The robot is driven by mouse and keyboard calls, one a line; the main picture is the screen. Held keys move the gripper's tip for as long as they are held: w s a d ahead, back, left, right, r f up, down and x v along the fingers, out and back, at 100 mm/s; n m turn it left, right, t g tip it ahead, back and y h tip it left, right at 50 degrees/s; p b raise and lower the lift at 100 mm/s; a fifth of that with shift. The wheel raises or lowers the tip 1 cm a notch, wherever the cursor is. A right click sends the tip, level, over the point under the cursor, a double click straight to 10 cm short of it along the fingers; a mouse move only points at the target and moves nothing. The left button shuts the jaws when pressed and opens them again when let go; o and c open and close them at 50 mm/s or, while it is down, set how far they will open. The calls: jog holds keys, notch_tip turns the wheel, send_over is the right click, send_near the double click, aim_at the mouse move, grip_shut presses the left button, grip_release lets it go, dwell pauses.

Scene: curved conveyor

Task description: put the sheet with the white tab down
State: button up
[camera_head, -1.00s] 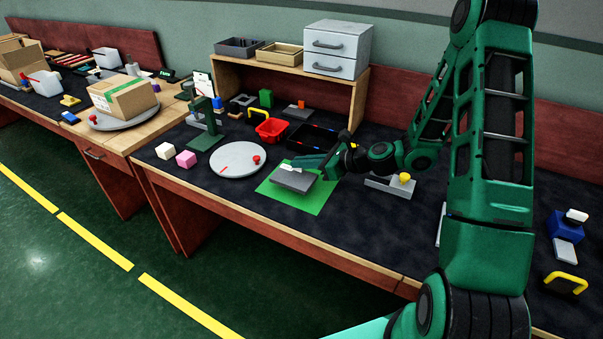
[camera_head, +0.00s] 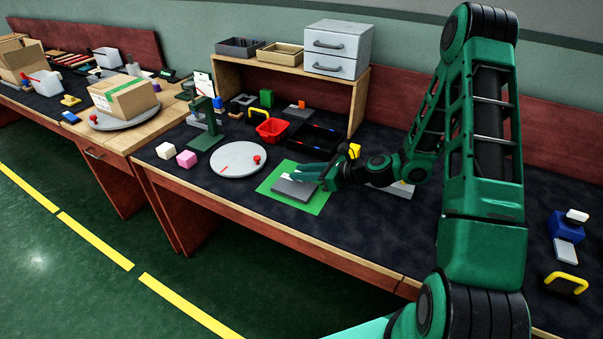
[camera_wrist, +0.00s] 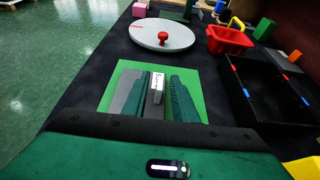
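The dark grey sheet (camera_head: 292,190) lies flat, as far as I can see, on the green mat (camera_head: 316,207). Its white tab (camera_wrist: 157,88) stands up between my gripper's fingers in the wrist view. My gripper (camera_head: 305,174) is low over the sheet, reaching in from the right. In the wrist view my gripper (camera_wrist: 163,98) has its fingers on both sides of the tab, apparently with a gap, so it looks open. The fingers hide part of the sheet.
A round grey plate with a red knob (camera_head: 238,159) lies left of the mat. A red bin (camera_head: 271,130) and a black divided tray (camera_head: 313,142) stand behind.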

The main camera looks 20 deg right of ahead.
jog(key=s+d+r+n+g+h, duration=0.3)
jog(key=s+d+r+n, duration=0.3)
jog(key=s, duration=0.7)
jog(key=s+d+r+n+g+h, duration=0.3)
jog(key=s+d+r+n, duration=0.3)
jog(key=s, duration=0.7)
jog(key=s+d+r+n+g+h, duration=0.3)
jog(key=s+d+r+n, duration=0.2)
jog(key=s, duration=0.9)
jog(key=d+n, duration=0.1)
jog(key=n, duration=0.2)
jog(key=shift+d+r+n+g, duration=0.2)
jog(key=shift+r+n+g, duration=0.1)
jog(key=shift+r+g, duration=0.1)
